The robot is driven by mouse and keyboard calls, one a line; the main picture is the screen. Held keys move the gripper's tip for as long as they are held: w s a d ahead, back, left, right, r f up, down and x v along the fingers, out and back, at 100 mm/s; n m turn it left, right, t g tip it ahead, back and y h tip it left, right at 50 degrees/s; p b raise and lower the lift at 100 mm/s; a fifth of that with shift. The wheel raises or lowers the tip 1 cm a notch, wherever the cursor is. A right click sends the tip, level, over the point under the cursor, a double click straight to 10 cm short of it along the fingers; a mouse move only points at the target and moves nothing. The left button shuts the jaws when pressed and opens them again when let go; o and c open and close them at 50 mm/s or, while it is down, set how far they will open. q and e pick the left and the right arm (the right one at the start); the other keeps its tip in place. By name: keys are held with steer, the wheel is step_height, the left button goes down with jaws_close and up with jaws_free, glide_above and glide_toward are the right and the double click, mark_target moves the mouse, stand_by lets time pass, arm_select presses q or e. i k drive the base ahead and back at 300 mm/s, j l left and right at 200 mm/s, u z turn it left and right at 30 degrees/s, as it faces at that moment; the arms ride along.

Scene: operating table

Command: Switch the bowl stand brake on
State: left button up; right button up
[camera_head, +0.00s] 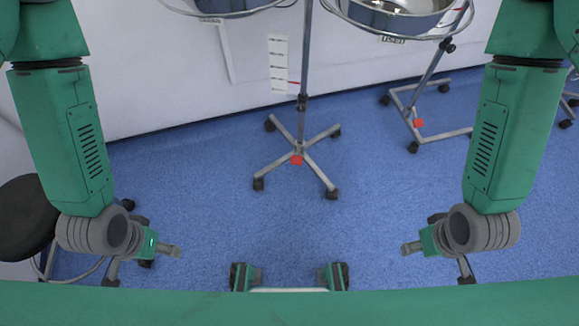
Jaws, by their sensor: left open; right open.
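A bowl stand (303,80) with a grey pole stands on the blue floor ahead of me, near the middle. Its star-shaped base has castors and a small red pedal (296,160) at the front of its hub. I cannot tell the pedal's position. A second bowl stand (428,75) is to the right, with a frame base on castors and a red pedal (418,123). My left gripper (176,252) is low at left, open, empty and apart from both stands. My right gripper (405,249) is low at right, also open, empty and apart from them.
Metal bowls (398,17) in ring holders are cut off at the top edge. A dark round stool (25,215) is at the left. A white wall (160,70) runs behind the middle stand. The blue floor (365,190) before the stands is clear.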

mark_target(297, 159)
steer(key=i+l, duration=0.7)
